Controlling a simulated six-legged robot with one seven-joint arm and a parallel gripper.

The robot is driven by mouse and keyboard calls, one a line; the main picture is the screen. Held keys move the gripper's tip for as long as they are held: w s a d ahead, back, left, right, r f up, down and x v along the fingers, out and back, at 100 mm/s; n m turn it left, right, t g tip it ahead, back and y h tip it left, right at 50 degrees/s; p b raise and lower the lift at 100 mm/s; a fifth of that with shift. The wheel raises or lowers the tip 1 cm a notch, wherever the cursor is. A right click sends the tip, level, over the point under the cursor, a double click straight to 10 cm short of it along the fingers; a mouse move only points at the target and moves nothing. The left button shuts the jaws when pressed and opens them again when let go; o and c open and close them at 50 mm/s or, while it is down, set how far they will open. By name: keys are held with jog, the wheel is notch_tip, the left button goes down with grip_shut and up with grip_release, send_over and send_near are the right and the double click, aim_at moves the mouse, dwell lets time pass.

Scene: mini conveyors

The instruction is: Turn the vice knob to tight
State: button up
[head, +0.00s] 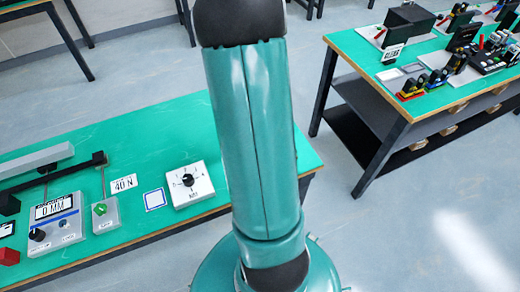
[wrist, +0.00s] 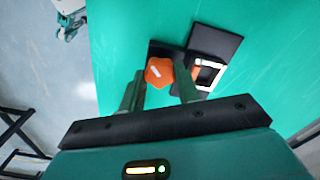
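In the wrist view an orange knob (wrist: 158,73) with a short white mark sits against a black block on a green table top. I take it for the vice knob; no label is readable. My gripper (wrist: 160,78) is open, with one green finger on each side of the knob. The left finger appears close to the knob's edge; I cannot tell whether either finger touches it. Beside the knob is a white-framed part (wrist: 207,74) with an orange patch. The head view shows neither my gripper nor this knob.
In the head view, my arm covers the middle. A green table (head: 120,130) at left holds a 0 MM display box (head: 57,218), a green-knob box (head: 104,214), a 40 N sign (head: 123,183) and a white dial box (head: 189,184). A second table (head: 355,62) stands right, with clear floor between.

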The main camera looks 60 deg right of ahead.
jog(key=o, duration=0.4)
jog(key=shift+o, duration=0.2)
notch_tip(320, 180, up, 14)
jog(key=shift+f, duration=0.1)
dwell(0.6)
jog(key=a+r+n+t, duration=0.2)
jog(key=a+r+n, duration=0.3)
jog(key=a, duration=0.5)
jog(key=w+a+r+n+t, duration=0.1)
jog(key=a+r+n, duration=0.5)
jog(key=a, duration=0.4)
jog(key=w+a+r+n+t, duration=0.1)
jog(key=a+r+n+t, duration=0.1)
jog(key=a+r+n, duration=0.3)
jog(key=a+n, duration=0.3)
jog(key=a, duration=0.2)
jog(key=shift+a+r+t, duration=0.25)
jog(key=shift+r+t, duration=0.05)
